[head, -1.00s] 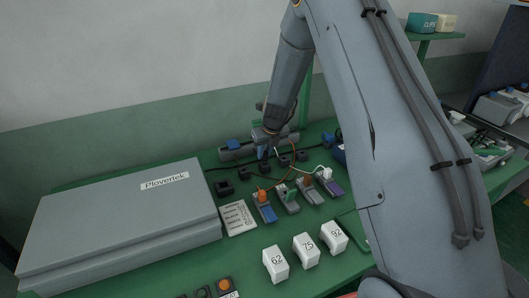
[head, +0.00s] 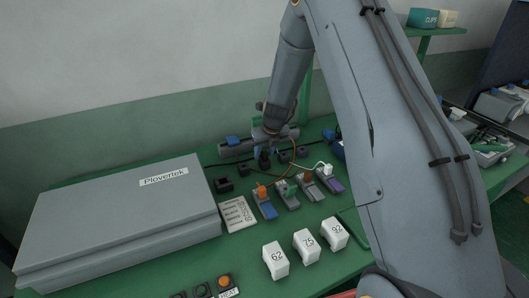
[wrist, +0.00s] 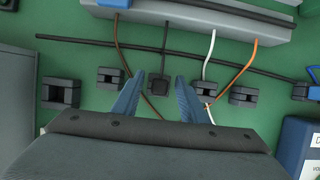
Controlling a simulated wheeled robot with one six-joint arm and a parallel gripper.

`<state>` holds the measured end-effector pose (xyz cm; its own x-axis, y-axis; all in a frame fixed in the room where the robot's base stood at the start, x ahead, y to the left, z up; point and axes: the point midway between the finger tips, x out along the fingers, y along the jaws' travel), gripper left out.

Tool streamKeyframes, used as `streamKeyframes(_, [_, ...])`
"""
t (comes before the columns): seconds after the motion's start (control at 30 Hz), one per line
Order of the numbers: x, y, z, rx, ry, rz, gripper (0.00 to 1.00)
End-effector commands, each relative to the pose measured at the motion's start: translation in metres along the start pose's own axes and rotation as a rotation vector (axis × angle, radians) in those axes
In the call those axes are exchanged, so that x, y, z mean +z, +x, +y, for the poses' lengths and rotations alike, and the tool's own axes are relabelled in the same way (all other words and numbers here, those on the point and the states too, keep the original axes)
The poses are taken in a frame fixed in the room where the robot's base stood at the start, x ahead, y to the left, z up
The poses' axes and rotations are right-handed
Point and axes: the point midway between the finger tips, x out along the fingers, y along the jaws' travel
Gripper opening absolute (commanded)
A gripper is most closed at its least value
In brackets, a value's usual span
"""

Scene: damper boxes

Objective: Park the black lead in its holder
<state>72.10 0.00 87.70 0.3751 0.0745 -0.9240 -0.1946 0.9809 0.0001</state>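The black lead ends in a square black plug (wrist: 158,84) in the wrist view, with its black cable running up from it. The plug sits in the row of black holders, so its own holder is largely hidden beneath it. My gripper (wrist: 158,101) is open, its two blue fingers apart with the plug in the gap just beyond their tips; nothing is visibly clamped. In the head view my gripper (head: 267,147) is over the back row, above the dark plug (head: 264,158), partly hidden by its own wrist.
Empty-looking black holders (wrist: 110,78) flank the plug. Brown, white and orange leads cross nearby. Coloured terminals (head: 265,203) stand in front, then white numbered blocks (head: 275,260). A grey Plovertek case (head: 120,225) fills the left. A grey bar-like unit lies behind.

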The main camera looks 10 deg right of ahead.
Motion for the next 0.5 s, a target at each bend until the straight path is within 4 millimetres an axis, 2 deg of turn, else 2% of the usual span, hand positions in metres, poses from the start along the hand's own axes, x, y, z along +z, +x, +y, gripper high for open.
streamKeyframes(0.27, [0.001, -0.007, 0.0, -0.001, -0.001, -0.002, 0.39])
streamKeyframes(0.5, [0.001, -0.039, -0.001, -0.001, -0.001, -0.003, 0.39])
